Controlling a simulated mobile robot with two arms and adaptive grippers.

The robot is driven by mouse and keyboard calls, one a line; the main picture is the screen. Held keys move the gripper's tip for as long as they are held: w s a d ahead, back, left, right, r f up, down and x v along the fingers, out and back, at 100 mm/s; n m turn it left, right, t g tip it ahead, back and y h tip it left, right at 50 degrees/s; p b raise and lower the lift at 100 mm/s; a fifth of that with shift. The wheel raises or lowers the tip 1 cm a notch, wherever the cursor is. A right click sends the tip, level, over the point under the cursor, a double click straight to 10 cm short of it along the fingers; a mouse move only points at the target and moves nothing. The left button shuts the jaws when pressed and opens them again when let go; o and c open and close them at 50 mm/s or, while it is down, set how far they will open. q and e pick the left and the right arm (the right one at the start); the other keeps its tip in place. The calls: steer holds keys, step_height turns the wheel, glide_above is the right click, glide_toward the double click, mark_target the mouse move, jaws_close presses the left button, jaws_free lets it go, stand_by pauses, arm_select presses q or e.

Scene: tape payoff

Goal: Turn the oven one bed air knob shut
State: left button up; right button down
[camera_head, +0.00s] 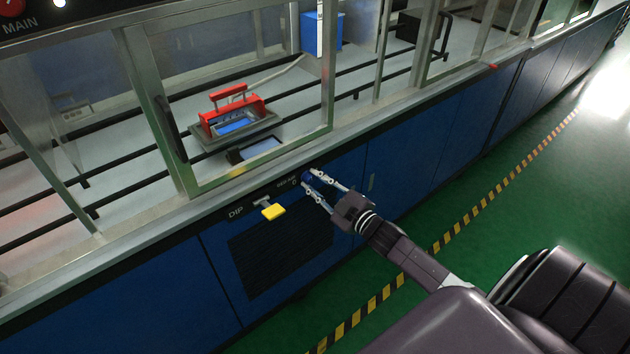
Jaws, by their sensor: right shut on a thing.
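A small blue knob (307,176) sits on the dark upper strip of the blue cabinet front, beside small white lettering that I cannot read clearly. My right gripper (309,186) reaches it from the lower right. Its two fingers are around the knob and shut on it, hiding part of it. I cannot tell from this view which way the knob is turned, or whether it is the oven one bed air knob. My left gripper is not in view.
A dark vent grille (280,250) lies below. A framed window with a red-handled unit (232,112) behind it stands above. Green floor with a striped line (455,232) is clear at right.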

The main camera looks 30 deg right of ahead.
steer(key=n, duration=0.3)
steer(key=shift+n, duration=0.3)
steer(key=shift+n+b, duration=0.35)
steer(key=shift+n, duration=1.45)
steer(key=shift+a+h, duration=0.1)
steer(key=shift+h, duration=0.2)
steer(key=c, duration=1.7)
jaws_free()
steer(key=shift+s, duration=0.1)
steer(key=s, duration=0.8)
steer(key=s+d, duration=0.1)
steer(key=s, duration=0.2)
steer(key=shift+s+r, duration=0.35)
steer(key=shift+s, duration=0.05)
